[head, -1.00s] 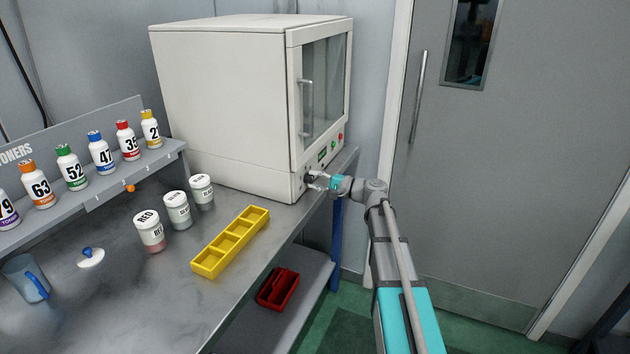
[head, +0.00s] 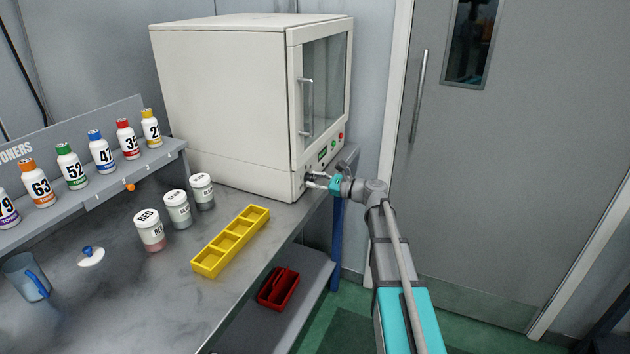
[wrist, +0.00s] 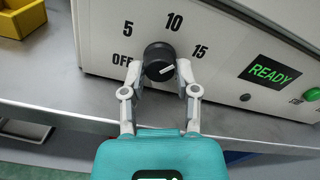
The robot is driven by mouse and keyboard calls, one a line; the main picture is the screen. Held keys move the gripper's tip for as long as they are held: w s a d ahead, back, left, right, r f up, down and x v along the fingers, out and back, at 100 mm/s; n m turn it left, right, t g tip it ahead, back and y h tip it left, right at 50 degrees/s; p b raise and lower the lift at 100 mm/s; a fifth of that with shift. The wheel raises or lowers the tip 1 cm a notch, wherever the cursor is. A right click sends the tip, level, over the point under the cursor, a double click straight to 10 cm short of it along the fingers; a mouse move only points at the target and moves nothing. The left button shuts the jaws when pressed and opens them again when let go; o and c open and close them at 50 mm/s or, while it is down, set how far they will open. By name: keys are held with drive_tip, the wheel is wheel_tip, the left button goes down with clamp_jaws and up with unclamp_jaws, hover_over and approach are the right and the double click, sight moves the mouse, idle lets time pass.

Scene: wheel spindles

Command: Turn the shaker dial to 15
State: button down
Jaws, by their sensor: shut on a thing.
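The white shaker cabinet (head: 225,100) stands on the bench, and its front panel (wrist: 225,60) fills the top of the wrist view. The black dial (wrist: 157,54) has the labels OFF, 5, 10 and 15 around it. Its white pointer mark slants right and slightly up, roughly toward the 15 label (wrist: 200,51). My gripper (wrist: 158,71) is shut on the dial, with one finger on each side. In the head view my gripper (head: 316,181) is at the cabinet's lower front corner, and the dial is mostly hidden there.
A lit green READY display (wrist: 271,73) and buttons are to the right of the dial. A yellow divided tray (head: 231,242) and several labelled jars (head: 178,210) stand on the bench. A red caddy (head: 278,288) sits on the lower shelf. A grey door (head: 490,170) is at right.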

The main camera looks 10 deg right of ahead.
drive_tip(key=m, duration=0.4)
drive_tip(key=shift+w, duration=0.1)
drive_tip(key=shift+m, duration=0.3)
drive_tip(key=shift+c, duration=1.8)
unclamp_jaws()
drive_tip(key=shift+s, duration=0.2)
drive_tip(key=v, duration=1.1)
drive_tip(key=shift+s+d, duration=0.15)
drive_tip(key=shift+d, duration=0.2)
